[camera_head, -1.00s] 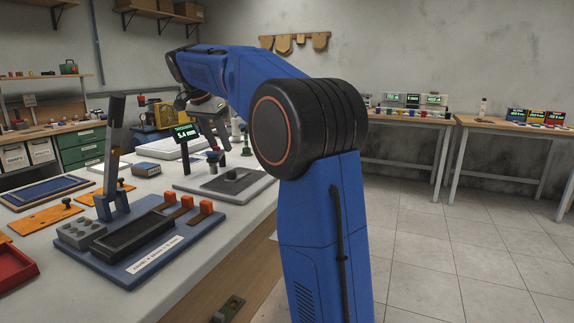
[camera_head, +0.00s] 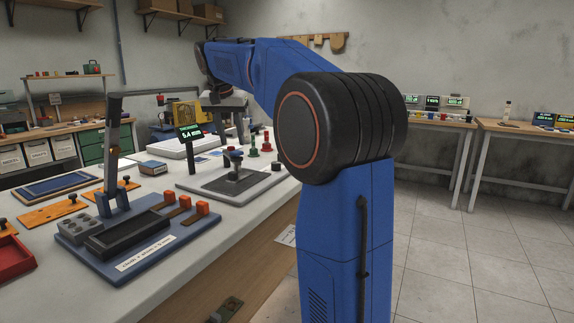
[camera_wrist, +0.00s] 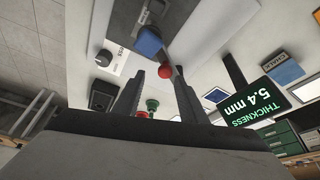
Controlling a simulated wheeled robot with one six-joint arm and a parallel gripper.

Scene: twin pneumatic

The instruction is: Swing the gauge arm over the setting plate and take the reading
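The gauge stands on a grey base (camera_head: 212,188) on the bench. Its blue gauge head (camera_head: 234,158) appears above a small dark block on the base. In the wrist view the blue head (camera_wrist: 149,41) shows with a red ball knob (camera_wrist: 164,71). The gauge display (camera_head: 189,135) reads thickness 5.4 mm; it also shows in the wrist view (camera_wrist: 261,97). My gripper (camera_head: 228,132) is over the gauge. In the wrist view my gripper (camera_wrist: 160,80) is open, with the red knob between or just beyond the fingertips; contact cannot be told. The setting plate cannot be singled out for sure.
A blue fixture board (camera_head: 200,228) with orange blocks and an upright lever stands in front. Orange boards (camera_head: 52,213) and a red tray (camera_head: 12,262) lie at left. Green and red pieces (camera_head: 266,142) stand behind the gauge. The floor at right is clear.

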